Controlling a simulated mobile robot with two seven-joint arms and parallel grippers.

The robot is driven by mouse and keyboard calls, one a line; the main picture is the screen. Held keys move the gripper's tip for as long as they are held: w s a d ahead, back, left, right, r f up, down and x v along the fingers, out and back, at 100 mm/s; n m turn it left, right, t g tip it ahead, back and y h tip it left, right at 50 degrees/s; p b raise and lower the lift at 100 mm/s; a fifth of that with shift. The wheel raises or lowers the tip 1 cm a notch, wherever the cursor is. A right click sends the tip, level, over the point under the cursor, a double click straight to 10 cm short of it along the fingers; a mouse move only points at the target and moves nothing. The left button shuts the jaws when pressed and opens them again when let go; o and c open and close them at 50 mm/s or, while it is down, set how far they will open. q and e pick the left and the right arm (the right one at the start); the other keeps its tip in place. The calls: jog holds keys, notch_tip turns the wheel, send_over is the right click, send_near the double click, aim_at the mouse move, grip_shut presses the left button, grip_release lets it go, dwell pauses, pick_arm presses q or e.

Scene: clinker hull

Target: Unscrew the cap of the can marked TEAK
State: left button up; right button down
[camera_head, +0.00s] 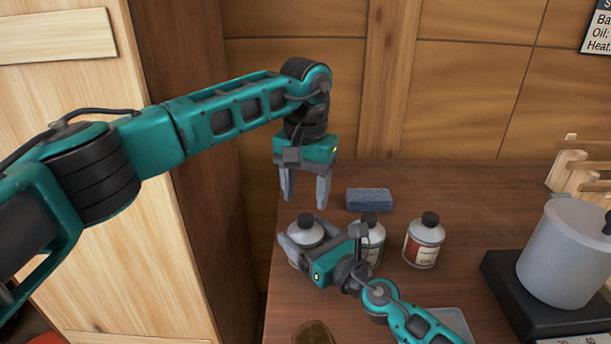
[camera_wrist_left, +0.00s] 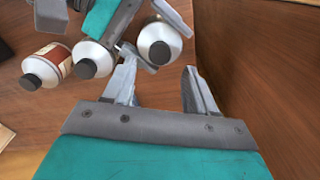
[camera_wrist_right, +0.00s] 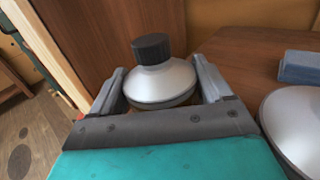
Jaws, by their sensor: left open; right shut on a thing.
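Three grey-white cans with black screw caps stand on the wooden counter. My right gripper (camera_head: 306,252) is shut around the body of the leftmost can (camera_head: 302,231), which stands upright; its cap (camera_wrist_right: 151,48) is on, above the fingers (camera_wrist_right: 162,85). That can's label is hidden. My left gripper (camera_head: 304,193) is open and empty, pointing down above this cap, apart from it. The middle can (camera_head: 376,238) is partly hidden by my right gripper. The right can (camera_head: 423,243) has a red-brown label, too small to read surely. I cannot tell which can is marked TEAK.
A blue sponge-like block (camera_head: 369,199) lies behind the cans. A grey pot (camera_head: 567,255) stands on a dark hotplate (camera_head: 507,287) at right, before a wooden rack (camera_head: 580,170). A pale wooden cabinet (camera_head: 130,225) stands left of the counter.

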aim_at(305, 217)
pick_arm(q)
notch_tip(305, 217, down, 5)
jog(key=shift+r, duration=0.1)
dwell(0.3)
